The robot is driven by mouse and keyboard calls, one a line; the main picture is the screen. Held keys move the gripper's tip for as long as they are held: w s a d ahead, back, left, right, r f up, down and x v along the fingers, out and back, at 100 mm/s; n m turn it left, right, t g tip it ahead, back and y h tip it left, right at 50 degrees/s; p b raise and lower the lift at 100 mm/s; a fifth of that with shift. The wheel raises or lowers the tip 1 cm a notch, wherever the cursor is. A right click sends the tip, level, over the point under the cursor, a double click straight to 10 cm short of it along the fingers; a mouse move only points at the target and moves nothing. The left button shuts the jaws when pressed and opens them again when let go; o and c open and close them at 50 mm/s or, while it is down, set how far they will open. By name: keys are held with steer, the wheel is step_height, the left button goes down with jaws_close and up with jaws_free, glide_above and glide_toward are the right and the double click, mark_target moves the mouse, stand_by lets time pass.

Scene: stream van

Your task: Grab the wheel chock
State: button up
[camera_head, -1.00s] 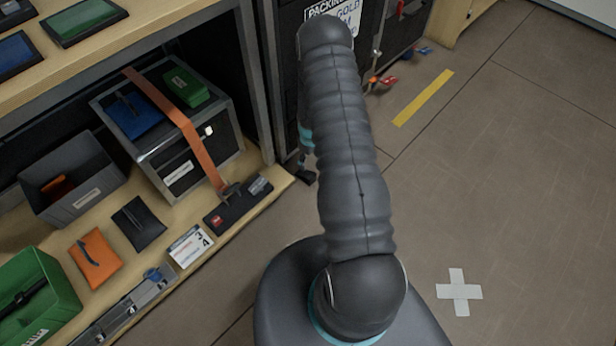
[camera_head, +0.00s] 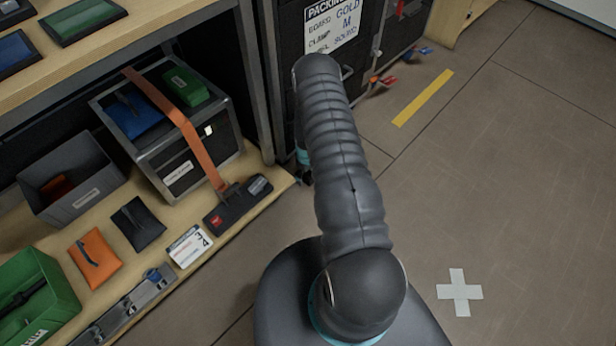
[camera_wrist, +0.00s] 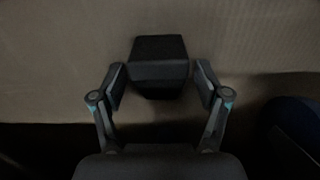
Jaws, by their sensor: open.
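The wheel chock, a dark block (camera_wrist: 159,65), shows in the wrist view, resting on a brownish floor. My gripper (camera_wrist: 160,84) is open, with one finger on each side of the block's near part. A narrow gap shows between each fingertip and the block, and nothing is clamped. In the head view my arm hides the chock, and only a small dark part of the gripper (camera_head: 305,176) shows low beside the shelf end.
A wooden lower shelf (camera_head: 240,222) on the left holds a strapped case (camera_head: 222,135), a grey bin (camera_head: 95,193) and a green crate (camera_head: 62,313). A black cabinet (camera_head: 283,60) stands behind my arm. The floor to the right is clear, with a yellow stripe (camera_head: 423,97) and a white cross (camera_head: 459,292).

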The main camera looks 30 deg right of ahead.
steer(key=c, duration=1.4)
steer(key=shift+r, duration=0.1)
